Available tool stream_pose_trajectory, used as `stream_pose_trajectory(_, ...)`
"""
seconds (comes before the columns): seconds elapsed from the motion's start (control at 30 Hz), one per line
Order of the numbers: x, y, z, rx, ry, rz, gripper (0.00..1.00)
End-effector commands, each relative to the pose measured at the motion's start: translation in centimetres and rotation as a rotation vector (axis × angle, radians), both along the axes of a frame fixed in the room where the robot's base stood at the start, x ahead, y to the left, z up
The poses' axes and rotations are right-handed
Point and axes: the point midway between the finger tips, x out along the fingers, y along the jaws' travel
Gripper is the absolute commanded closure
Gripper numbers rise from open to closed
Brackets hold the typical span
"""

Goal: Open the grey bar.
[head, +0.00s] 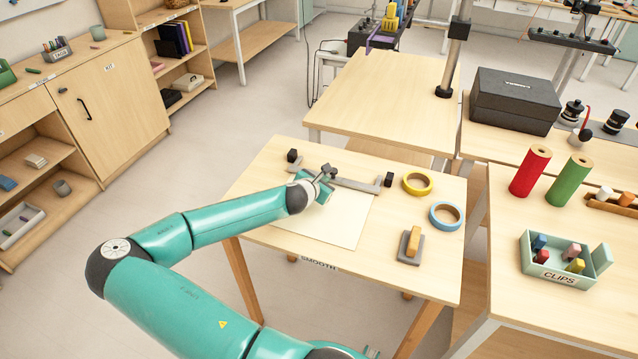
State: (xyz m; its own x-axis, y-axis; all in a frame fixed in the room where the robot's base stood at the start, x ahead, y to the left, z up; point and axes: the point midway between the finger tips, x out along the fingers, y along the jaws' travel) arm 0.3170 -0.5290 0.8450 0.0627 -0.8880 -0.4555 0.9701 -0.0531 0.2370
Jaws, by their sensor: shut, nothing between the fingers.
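The grey bar (358,183) lies across the top edge of a pale sheet (345,222) on the small wooden table. A small black block (292,155) stands near its left end and another black block (389,179) near its right end. My gripper (328,172) is over the left half of the bar and hides part of it. It is shut and holds nothing. I cannot tell whether the fingertips touch the bar.
A yellow tape ring (416,184), a blue tape ring (446,216) and a grey block with a wooden handle (411,246) lie right of the sheet. A bare wooden table (378,95) stands behind. The right bench holds a clips box (563,270) and red and green rolls.

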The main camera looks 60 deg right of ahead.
Motion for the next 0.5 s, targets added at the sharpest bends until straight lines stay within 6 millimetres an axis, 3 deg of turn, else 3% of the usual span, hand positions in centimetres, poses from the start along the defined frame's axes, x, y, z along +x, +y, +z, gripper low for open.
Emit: stream_pose_trajectory(0.5, 0.03, -0.75, -0.23, 0.002, -0.001, -0.001, 1.0)
